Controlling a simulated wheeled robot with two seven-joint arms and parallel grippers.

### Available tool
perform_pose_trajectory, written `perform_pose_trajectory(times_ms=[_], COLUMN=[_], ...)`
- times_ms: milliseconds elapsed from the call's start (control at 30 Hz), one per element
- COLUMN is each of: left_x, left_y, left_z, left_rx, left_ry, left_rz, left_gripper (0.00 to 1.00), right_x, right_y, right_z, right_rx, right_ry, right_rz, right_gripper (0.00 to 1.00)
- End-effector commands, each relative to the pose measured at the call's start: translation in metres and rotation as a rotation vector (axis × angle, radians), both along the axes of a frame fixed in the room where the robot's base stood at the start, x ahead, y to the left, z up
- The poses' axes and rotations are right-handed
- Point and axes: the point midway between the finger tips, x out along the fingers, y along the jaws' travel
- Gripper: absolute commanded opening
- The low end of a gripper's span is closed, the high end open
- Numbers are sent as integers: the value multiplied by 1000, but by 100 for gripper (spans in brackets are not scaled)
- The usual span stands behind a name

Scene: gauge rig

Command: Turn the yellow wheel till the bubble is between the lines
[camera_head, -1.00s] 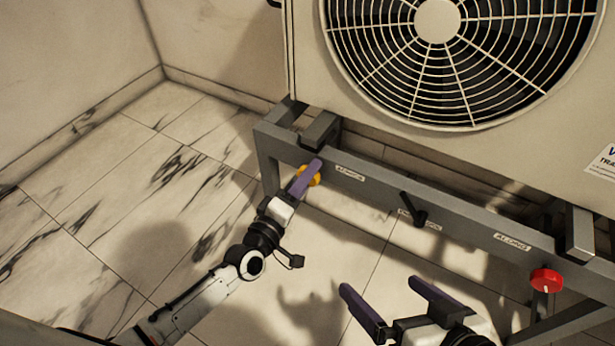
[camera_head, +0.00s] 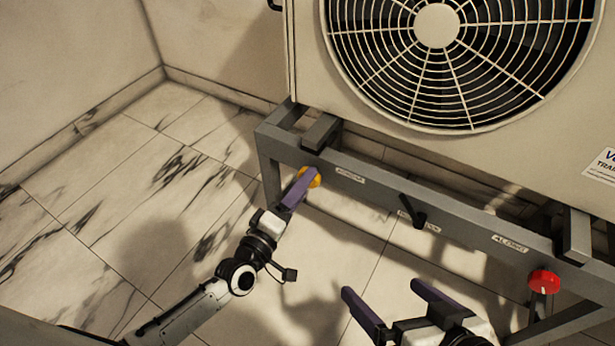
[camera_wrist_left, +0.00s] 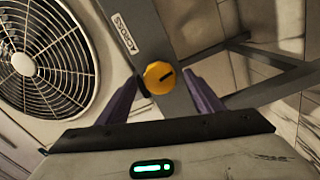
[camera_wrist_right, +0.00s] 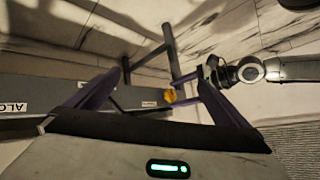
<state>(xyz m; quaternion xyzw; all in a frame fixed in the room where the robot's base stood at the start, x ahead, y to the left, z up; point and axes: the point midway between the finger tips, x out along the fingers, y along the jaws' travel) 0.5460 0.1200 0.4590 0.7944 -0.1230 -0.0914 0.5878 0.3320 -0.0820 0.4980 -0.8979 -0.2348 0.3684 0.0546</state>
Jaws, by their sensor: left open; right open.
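The yellow wheel (camera_head: 311,178) is on the front face of the grey frame, near its left end, partly hidden by my left gripper (camera_head: 301,184). In the left wrist view the wheel (camera_wrist_left: 159,77) shows a dark pointer mark. It sits between the tips of my open left gripper (camera_wrist_left: 163,88), with a visible gap to at least the right finger; contact cannot be told. My right gripper (camera_head: 383,289) is open and empty, in front of the frame. The wheel also shows small in the right wrist view (camera_wrist_right: 170,95). I cannot make out the bubble or its lines.
The grey frame (camera_head: 375,205) carries a large fan unit (camera_head: 307,60). A black lever (camera_head: 413,212) sticks out mid-rail. A red knob (camera_head: 544,281) is at the right, near an "ALONG" label (camera_head: 510,245). An "ACROSS" label (camera_wrist_left: 123,36) is beside the yellow wheel. Floor at left is clear.

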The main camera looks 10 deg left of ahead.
Motion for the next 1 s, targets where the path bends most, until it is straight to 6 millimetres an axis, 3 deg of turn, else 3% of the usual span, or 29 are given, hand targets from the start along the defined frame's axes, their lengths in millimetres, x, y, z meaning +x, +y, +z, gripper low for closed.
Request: perform_pose_trajectory(times_ms=[200,400,1000], left_x=[-44,-65,-69], left_y=[13,20,22], left_z=[2,1,1], left_rx=[1,0,0], left_ry=[3,0,-1], left_rz=[-1,-1,0], left_gripper=[60,60,60], right_x=[-4,-4,-4], right_y=[-8,-12,-13], right_z=[-15,-21,-22], right_rx=[-56,-79,-82], right_ry=[52,66,68], right_rz=[0,-1,-2], right_gripper=[100,100,100])
